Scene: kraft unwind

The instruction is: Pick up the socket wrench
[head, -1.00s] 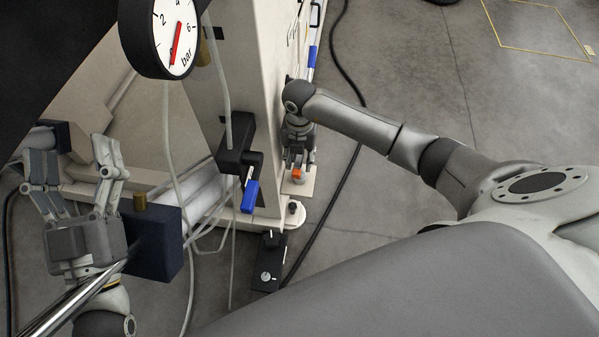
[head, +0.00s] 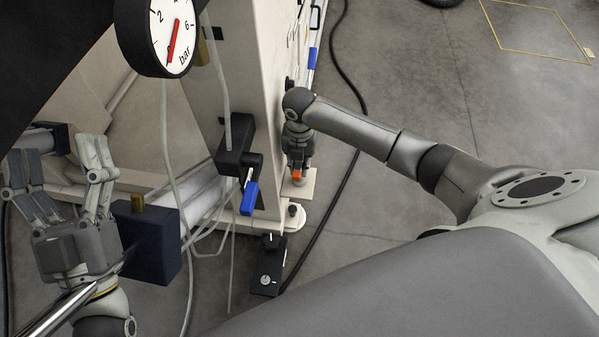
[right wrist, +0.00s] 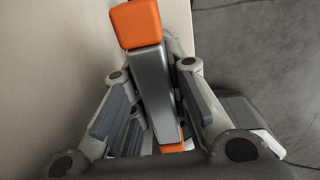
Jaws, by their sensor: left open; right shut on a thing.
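The socket wrench, as I take it, is a grey tool with an orange block at each end (right wrist: 151,85). In the right wrist view it lies between the fingers of my right gripper (right wrist: 160,100), which are shut on it. In the head view my right gripper (head: 298,160) points down beside the cream machine frame, and only a small orange part of the wrench (head: 297,176) shows. The gripper hides the rest. My left gripper (head: 60,165) is open and empty at the left, with its fingers spread upward.
The cream machine frame (head: 262,60) stands close beside the right gripper. A pressure gauge (head: 170,35), a blue-handled lever (head: 249,197) and a dark blue block (head: 150,245) stand to the left. A black cable (head: 335,195) runs along the floor. Open floor (head: 420,70) lies to the right.

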